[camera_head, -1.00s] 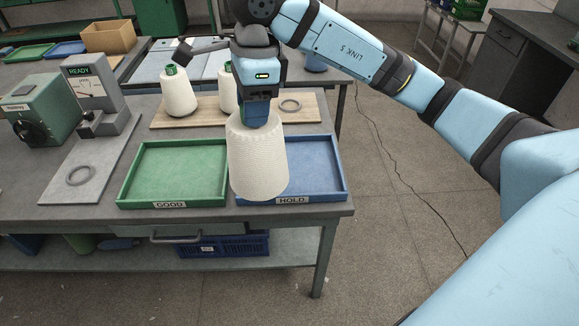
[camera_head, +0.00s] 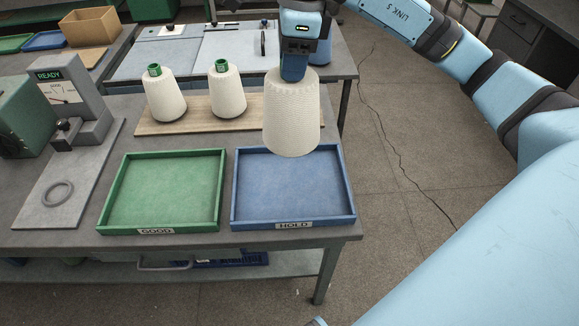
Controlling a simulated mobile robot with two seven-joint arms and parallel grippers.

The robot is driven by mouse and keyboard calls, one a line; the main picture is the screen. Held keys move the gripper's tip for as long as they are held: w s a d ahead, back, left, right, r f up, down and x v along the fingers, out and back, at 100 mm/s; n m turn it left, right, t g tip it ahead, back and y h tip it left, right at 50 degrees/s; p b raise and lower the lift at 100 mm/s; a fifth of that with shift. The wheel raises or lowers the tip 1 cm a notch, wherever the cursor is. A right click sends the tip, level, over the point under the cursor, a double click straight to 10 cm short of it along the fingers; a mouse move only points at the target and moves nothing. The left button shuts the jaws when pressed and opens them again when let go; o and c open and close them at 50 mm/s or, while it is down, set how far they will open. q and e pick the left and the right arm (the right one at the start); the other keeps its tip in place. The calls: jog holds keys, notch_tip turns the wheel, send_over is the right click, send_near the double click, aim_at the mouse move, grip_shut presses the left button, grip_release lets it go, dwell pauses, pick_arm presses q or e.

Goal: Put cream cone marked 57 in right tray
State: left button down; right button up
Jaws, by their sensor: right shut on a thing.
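A cream cone (camera_head: 292,118) hangs upright from my right gripper (camera_head: 294,68), which is shut on its top. Its lower end shows over the back edge of the blue tray (camera_head: 292,190), the right one, labelled HOLD. That tray is empty. No number on the cone can be read. Two other cream cones with green tops stand on a wooden board, one at the left (camera_head: 165,97) and one nearer the middle (camera_head: 228,92). My left gripper is not in view.
An empty green tray (camera_head: 166,188) labelled GOOD sits left of the blue tray. The wooden board (camera_head: 200,124) lies behind the trays. A gauge device (camera_head: 72,100) reading READY and a grey ring (camera_head: 57,193) are at the left. Bare floor lies right of the table.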

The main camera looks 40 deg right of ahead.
aim_at(293, 125)
jog(key=shift+w+d, duration=0.15)
jog(key=shift+w, duration=0.05)
jog(key=shift+f, duration=0.25)
notch_tip(293, 125, down, 14)
jog(key=shift+s+f, duration=0.1)
jog(key=shift+f, duration=0.05)
notch_tip(293, 125, down, 4)
jog(key=shift+f, duration=0.45)
